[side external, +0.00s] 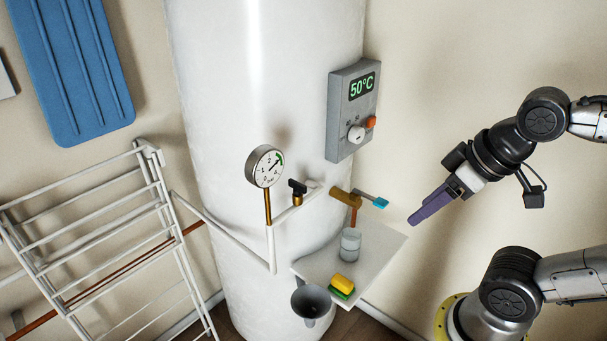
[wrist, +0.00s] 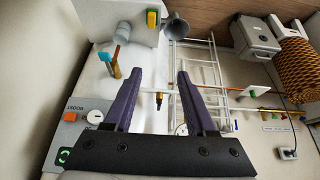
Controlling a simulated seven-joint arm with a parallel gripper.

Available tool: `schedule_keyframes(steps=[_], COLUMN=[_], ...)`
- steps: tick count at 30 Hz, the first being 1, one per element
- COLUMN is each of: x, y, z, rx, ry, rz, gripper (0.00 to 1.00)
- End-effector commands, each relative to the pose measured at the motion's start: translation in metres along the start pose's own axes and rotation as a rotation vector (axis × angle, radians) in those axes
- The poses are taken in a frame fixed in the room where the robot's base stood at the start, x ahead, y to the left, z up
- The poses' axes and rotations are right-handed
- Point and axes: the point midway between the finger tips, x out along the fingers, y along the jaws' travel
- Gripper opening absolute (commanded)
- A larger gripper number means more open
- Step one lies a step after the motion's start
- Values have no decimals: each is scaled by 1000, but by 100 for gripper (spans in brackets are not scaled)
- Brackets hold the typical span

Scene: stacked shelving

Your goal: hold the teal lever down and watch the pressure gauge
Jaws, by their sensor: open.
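The teal lever (side external: 381,202) sticks out to the right from a brass valve (side external: 347,198) on the white tank. In the wrist view the lever (wrist: 106,57) is left of my fingers. The round pressure gauge (side external: 265,167) stands on a brass stem; its needle seems to point up and right, near a green mark. In the wrist view the gauge (wrist: 181,129) is mostly hidden behind my right finger. My gripper (side external: 413,220) has purple fingers, spread apart and empty in the wrist view (wrist: 159,71). It is right of the lever, apart from it.
A glass (side external: 350,246) stands under the valve on a pale shelf (side external: 385,250), with a yellow and green sponge (side external: 342,285). A grey funnel (side external: 311,303) is at the shelf's edge. A grey control box (side external: 352,110) reads 50°C. A drying rack (side external: 90,215) stands left.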

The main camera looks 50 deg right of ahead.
Motion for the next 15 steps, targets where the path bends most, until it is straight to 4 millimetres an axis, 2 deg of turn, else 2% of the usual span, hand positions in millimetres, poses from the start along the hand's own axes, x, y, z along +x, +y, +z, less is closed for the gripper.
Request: schedule_keyframes(steps=[1,5,9,15], x=[0,0,-1,-15], y=[0,0,0,0], z=[0,0,3,-12], rx=[-1,-42,-194,-547], ry=[0,-1,-16,-23], rz=[0,0,-2,-5], gripper=[45,22,0,0])
